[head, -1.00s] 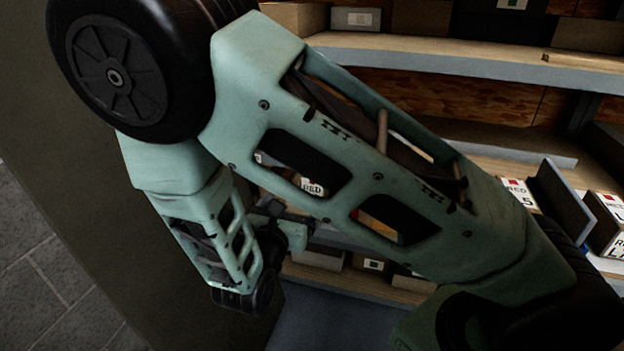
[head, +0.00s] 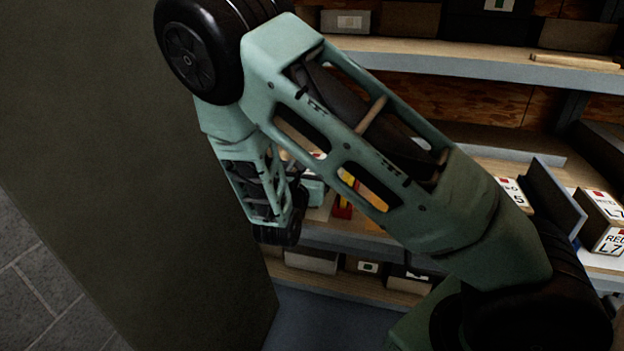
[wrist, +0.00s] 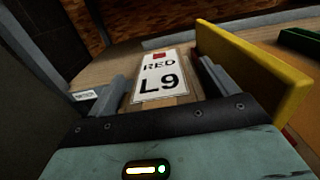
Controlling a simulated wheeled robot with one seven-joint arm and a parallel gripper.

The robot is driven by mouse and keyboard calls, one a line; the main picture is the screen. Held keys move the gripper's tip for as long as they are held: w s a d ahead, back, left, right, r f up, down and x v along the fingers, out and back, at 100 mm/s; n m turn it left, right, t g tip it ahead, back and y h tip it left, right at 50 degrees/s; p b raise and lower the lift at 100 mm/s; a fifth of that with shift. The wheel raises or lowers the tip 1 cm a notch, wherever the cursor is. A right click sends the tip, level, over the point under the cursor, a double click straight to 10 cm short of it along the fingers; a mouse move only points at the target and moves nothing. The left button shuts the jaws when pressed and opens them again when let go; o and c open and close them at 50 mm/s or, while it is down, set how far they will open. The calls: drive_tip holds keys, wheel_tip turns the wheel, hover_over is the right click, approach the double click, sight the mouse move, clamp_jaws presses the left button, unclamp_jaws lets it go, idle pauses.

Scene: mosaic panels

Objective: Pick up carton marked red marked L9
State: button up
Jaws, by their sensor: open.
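The carton marked RED L9 (wrist: 161,76) shows in the wrist view, with a white label, a red square and black letters on its face. My gripper (wrist: 165,85) is open, with one finger on the left and one on the right of the carton. I cannot tell whether the fingers touch it. In the head view my gripper's fingers are hidden at the shelf behind my arm, and the L9 carton cannot be made out there.
A yellow divider (wrist: 245,65) stands close to the right finger. A dark panel (head: 130,180) stands left of my arm in the head view. Cartons marked L7 (head: 604,240) sit at the right beside a grey divider (head: 556,207). Boxes fill the upper and lower shelves.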

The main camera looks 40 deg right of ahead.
drive_tip(key=shift+w+d, duration=0.2)
drive_tip(key=c, duration=1.7)
drive_tip(key=shift+o, duration=0.2)
drive_tip(key=shift+r, duration=0.15)
